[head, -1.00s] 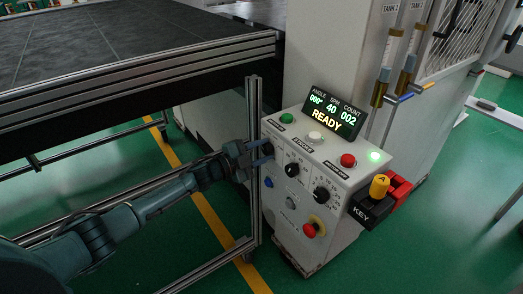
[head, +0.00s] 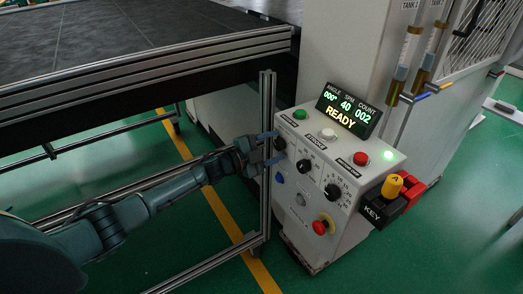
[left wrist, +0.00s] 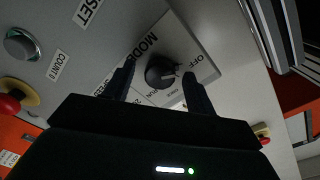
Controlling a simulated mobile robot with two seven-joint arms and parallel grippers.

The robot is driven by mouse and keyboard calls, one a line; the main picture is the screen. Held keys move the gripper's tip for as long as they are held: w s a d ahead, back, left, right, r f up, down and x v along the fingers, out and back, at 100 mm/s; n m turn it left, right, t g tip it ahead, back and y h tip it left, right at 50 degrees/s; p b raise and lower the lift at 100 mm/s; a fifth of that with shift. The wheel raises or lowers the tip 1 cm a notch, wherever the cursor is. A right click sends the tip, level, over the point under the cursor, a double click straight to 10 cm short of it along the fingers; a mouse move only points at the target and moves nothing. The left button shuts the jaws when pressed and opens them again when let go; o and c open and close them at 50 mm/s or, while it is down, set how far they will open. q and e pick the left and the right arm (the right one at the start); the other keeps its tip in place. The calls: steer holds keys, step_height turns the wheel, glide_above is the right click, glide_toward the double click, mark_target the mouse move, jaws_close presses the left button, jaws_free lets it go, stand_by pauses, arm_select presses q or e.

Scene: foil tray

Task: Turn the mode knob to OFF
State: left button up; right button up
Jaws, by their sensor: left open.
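The mode knob (left wrist: 160,73) is a round black knob on a white label plate marked MODE, with OFF (left wrist: 203,32) at the plate's upper right in the left wrist view. A pale mark shows on the knob's right side; I cannot tell exactly which setting it points at. My left gripper (left wrist: 162,84) is open, with one dark finger on each side of the knob. Contact with the knob is not clear. In the head view the left gripper (head: 272,147) is at the upper left of the control box's front, partly covering the mode knob (head: 281,143). The right gripper is out of view.
The control box (head: 315,222) carries other knobs (head: 304,166), a red mushroom button (head: 322,225), coloured push buttons and a display (head: 346,108) reading READY. A yellow key knob (head: 390,187) sits at its right. A metal frame post (head: 267,150) stands close by the gripper.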

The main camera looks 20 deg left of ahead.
arm_select(q)
steer(key=v, duration=1.3)
steer(key=shift+b, duration=0.4)
steer(key=s+d+f+n+y, duration=0.3)
steer(key=s+d+f+n, duration=0.45)
steer(key=s+d, duration=0.2)
steer(key=s+d+f+n+g+y, duration=0.1)
steer(key=s+f+n+y, duration=0.1)
steer(key=s, duration=0.5)
steer(key=s+d+f+n+g+y, duration=0.2)
steer(key=s+f+n, duration=0.2)
steer(key=s+n, duration=0.2)
steer(key=shift+s+f+y, duration=0.25)
steer(key=shift+s+y, duration=0.15)
steer(key=shift+s, duration=0.7)
steer(key=shift+d+n, duration=0.15)
steer(key=shift+n, duration=0.1)
